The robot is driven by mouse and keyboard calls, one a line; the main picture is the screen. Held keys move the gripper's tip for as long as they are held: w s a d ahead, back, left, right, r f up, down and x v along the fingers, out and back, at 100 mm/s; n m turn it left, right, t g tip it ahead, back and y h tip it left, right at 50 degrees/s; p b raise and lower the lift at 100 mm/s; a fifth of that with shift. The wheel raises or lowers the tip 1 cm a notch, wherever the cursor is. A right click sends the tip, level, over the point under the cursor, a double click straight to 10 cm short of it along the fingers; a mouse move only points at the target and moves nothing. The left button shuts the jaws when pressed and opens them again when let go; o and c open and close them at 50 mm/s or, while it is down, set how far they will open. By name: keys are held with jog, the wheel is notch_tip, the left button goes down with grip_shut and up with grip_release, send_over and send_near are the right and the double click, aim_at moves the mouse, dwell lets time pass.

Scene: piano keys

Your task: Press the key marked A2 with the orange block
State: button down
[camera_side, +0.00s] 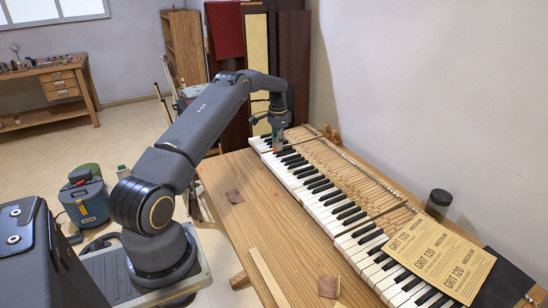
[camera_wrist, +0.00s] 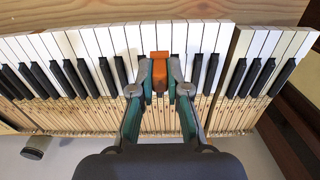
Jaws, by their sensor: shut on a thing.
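In the wrist view my gripper (camera_wrist: 159,90) is shut on the orange block (camera_wrist: 159,68), which sits upright between the two fingertips. The block is over the white keys (camera_wrist: 133,38) of the keyboard, close to the black keys; I cannot tell whether it touches a key. In the side view my gripper (camera_side: 279,145) is at the far end of the keyboard (camera_side: 320,195), low over the keys, and the block is hardly visible there. No A2 marking is readable in either view.
A wooden bench (camera_side: 235,220) carries the keyboard, with sandpaper squares (camera_side: 234,196) on its bare part. Large sandpaper sheets (camera_side: 438,258) cover the near keys, and a dark jar (camera_side: 438,205) stands behind. In the wrist view, a gap (camera_wrist: 231,62) splits the keys right of my gripper.

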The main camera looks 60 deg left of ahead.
aim_at(280, 169)
jog(key=shift+d+f, duration=0.3)
jog(key=shift+f, duration=0.75)
jog(key=shift+d+f, duration=0.3)
jog(key=shift+f, duration=0.75)
jog(key=shift+d+f, duration=0.3)
jog(key=shift+f, duration=0.75)
jog(key=shift+f, duration=1)
dwell(0.4)
jog(key=shift+r, duration=0.1)
jog(key=shift+r, duration=3.45)
